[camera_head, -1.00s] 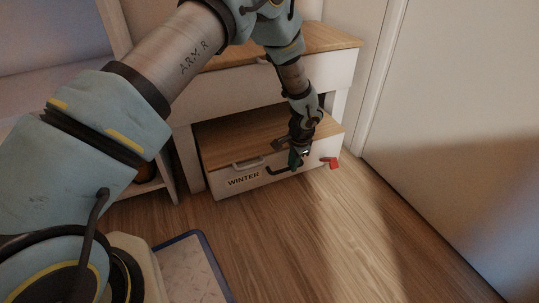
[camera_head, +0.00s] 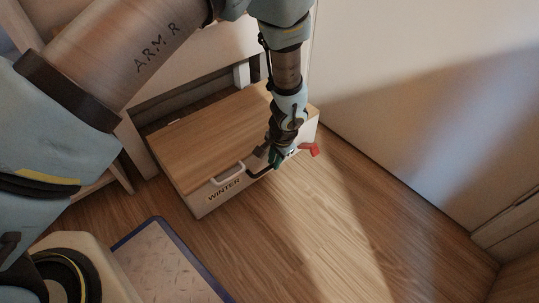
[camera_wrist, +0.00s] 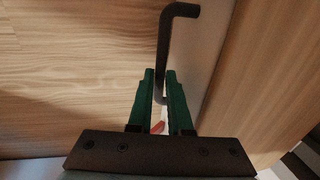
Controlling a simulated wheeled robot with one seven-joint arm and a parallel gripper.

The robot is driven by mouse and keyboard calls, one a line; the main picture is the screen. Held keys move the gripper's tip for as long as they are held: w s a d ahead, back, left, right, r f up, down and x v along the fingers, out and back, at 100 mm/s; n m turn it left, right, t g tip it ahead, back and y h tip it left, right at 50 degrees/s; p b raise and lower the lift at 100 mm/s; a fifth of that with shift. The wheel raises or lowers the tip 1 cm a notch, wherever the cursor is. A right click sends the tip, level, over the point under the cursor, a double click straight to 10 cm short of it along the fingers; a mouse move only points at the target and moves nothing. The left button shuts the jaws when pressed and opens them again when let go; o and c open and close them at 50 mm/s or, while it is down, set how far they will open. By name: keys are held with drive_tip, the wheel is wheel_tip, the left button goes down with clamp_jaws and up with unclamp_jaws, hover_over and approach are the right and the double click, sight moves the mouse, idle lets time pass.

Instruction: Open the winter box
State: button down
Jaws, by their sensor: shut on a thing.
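The winter box (camera_head: 205,140) has a wood top and a white front with a "WINTER" label (camera_head: 223,189). It stands on the floor, pulled well out from the white furniture behind it. A dark bar handle (camera_head: 256,174) is on its front, and it also shows in the wrist view (camera_wrist: 178,12). My gripper (camera_head: 279,158) is at the front face, shut on the dark handle. In the wrist view its green fingers (camera_wrist: 160,80) lie on both sides of the bar. A paler handle (camera_head: 228,176) sits left of it. My gripper hides part of the front.
A red piece (camera_head: 311,149) sticks out at the box's right front end. A blue-edged mat (camera_head: 165,265) lies on the floor at lower left. A white wall (camera_head: 400,90) stands to the right. The wood floor (camera_head: 330,220) in front of the box is clear.

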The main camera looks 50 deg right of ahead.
idle(0.3)
drive_tip(key=c, duration=0.8)
unclamp_jaws()
drive_tip(key=shift+c, duration=0.2)
wheel_tip(320, 180, up, 11)
drive_tip(key=s+p, duration=0.2)
drive_tip(key=p, duration=0.2)
drive_tip(key=shift+f, duration=0.2)
drive_tip(key=shift+s+a, duration=0.1)
